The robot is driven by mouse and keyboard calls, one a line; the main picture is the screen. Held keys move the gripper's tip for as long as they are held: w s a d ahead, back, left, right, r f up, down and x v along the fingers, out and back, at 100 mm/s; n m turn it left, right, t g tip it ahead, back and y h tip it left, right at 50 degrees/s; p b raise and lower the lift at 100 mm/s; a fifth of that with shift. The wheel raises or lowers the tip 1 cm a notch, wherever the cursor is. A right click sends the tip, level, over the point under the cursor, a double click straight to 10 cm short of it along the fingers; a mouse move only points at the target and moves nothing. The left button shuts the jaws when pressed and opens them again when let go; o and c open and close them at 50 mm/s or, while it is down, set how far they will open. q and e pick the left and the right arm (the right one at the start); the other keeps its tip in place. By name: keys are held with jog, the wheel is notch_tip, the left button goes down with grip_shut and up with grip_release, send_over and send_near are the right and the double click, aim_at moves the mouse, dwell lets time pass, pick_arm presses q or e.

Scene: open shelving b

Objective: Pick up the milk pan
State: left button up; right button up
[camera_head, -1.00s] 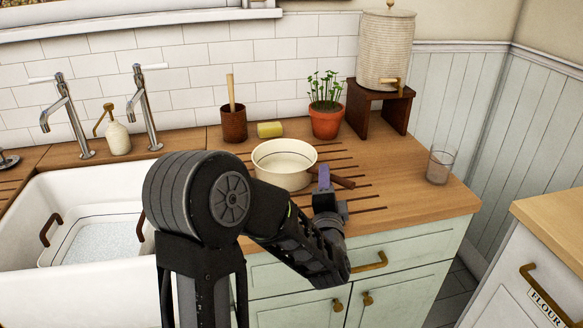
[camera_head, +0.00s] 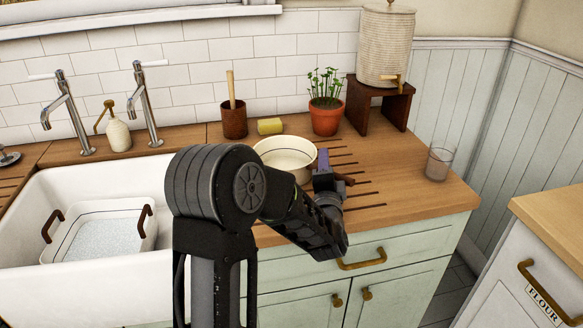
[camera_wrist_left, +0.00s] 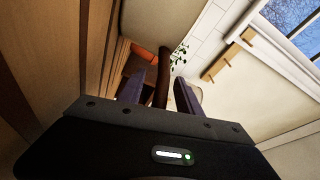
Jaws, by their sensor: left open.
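The milk pan (camera_head: 285,152) is cream with a dark rim line and stands upright on the wooden counter, partly hidden behind my left arm. Its dark brown handle (camera_head: 346,181) points right, toward the front, mostly hidden by my left gripper (camera_head: 324,168). In the left wrist view the handle (camera_wrist_left: 163,78) shows between the two open purple-grey fingers of my left gripper (camera_wrist_left: 158,92). I cannot tell whether either finger touches it. My right gripper is not in view.
A potted plant (camera_head: 326,116), a yellow sponge (camera_head: 270,126) and a brown utensil pot (camera_head: 233,121) stand behind the pan. A glass (camera_head: 439,163) stands to the right, near the counter's edge. The sink (camera_head: 110,280) is at left. Bare counter (camera_head: 405,170) lies between handle and glass.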

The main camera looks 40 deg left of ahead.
pick_arm(q)
jog(key=shift+c, duration=0.4)
grip_shut()
dwell(1.2)
